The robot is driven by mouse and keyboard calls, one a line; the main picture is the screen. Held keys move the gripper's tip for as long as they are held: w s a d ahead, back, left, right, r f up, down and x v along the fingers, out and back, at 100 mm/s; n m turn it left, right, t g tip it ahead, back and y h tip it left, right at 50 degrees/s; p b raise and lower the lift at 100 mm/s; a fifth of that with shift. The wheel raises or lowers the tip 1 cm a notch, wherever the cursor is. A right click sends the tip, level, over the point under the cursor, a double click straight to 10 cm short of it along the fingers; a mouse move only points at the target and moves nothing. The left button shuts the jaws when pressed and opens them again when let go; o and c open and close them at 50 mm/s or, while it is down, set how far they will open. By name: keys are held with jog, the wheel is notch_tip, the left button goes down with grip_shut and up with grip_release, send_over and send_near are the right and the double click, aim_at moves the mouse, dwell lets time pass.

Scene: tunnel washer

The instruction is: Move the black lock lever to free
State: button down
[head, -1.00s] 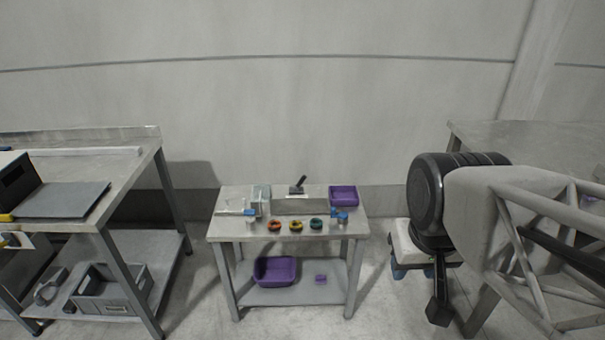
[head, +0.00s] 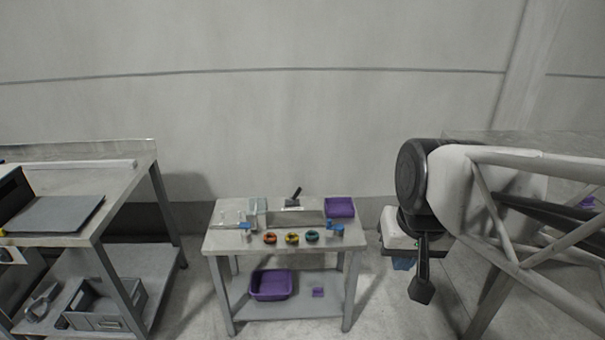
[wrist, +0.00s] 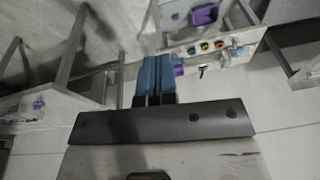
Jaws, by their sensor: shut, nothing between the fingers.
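The black lock lever (head: 296,193) stands tilted up to the right on a small base at the back middle of the small metal table (head: 219,241). In the wrist view the lever is a small dark shape (wrist: 202,70) at the table's edge. My gripper's blue fingers (wrist: 154,78) show in the wrist view, shut side by side with nothing between them.
On the table are red (head: 270,239), yellow (head: 292,238) and teal (head: 312,236) rings, blue fittings (head: 335,230) and a purple tray (head: 340,207). A purple bin (head: 271,285) sits on the lower shelf. A larger workbench (head: 120,190) stands at left. Floor between them is free.

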jog(key=w+a+f+m+g+y, duration=0.1)
jog(key=w+f+m+y, duration=0.15)
jog(key=w, duration=1.25)
jog(key=w+f+m+y, duration=0.15)
jog(key=w+m, duration=0.25)
jog(key=w, duration=1.1)
jog(key=w+a+f+m+g+y, duration=0.15)
jog(key=w+m, duration=0.25)
jog(key=w, duration=1.1)
jog(key=w+d+f+m+y, duration=0.2)
jog(key=w+f+m, duration=0.1)
jog(key=w+f, duration=0.7)
jog(key=w+d+f+m+t+y, duration=0.1)
jog(key=w+f+m+y, duration=0.1)
jog(key=w+f, duration=0.8)
jog(key=w+d+f+m+t+y, duration=0.1)
jog(key=w+f+m, duration=0.3)
jog(key=w+f, duration=0.6)
jog(key=shift+w+d+f+y, duration=0.3)
jog(key=shift+d+f+y, duration=0.45)
jog(key=shift+d+f, duration=0.05)
jog(key=shift+a, duration=0.15)
